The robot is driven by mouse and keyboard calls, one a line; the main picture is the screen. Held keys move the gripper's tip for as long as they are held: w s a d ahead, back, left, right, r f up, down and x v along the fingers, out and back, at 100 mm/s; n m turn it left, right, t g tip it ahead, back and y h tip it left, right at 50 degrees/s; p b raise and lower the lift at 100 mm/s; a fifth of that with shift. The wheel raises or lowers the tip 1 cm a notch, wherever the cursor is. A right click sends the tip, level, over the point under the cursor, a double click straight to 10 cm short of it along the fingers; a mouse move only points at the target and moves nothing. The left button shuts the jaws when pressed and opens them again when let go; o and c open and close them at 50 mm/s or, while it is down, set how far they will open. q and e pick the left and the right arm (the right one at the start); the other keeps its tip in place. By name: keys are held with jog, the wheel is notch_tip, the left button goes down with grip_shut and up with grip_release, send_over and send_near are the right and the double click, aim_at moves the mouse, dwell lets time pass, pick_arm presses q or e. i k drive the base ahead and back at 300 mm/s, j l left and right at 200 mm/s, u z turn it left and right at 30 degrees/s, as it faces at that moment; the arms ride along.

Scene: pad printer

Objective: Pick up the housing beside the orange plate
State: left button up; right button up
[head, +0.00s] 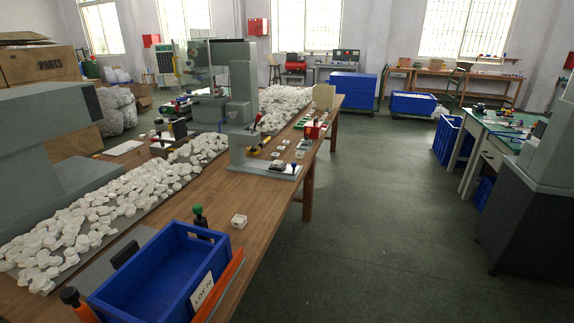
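A small white housing (239,221) sits alone on the wooden table, to the right of the blue bin and just beyond the far end of an orange plate (230,285). The orange plate shows as a slanted strip along the bin's right side. The housing's top has a darker recess, too small to make out. Neither of my grippers is in view.
The blue bin (160,275), labelled LOT 74, stands at the table's near end. A green-topped black handle (199,212) stands behind it. Many white pieces (110,205) lie heaped to the left. A grey press (247,135) stands farther back. Bare wood surrounds the housing.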

aim_at(239, 221)
jog(key=i+l+u, duration=1.15)
jog(key=l, duration=0.35)
jog(key=i+l+u, duration=0.25)
jog(key=l, duration=0.25)
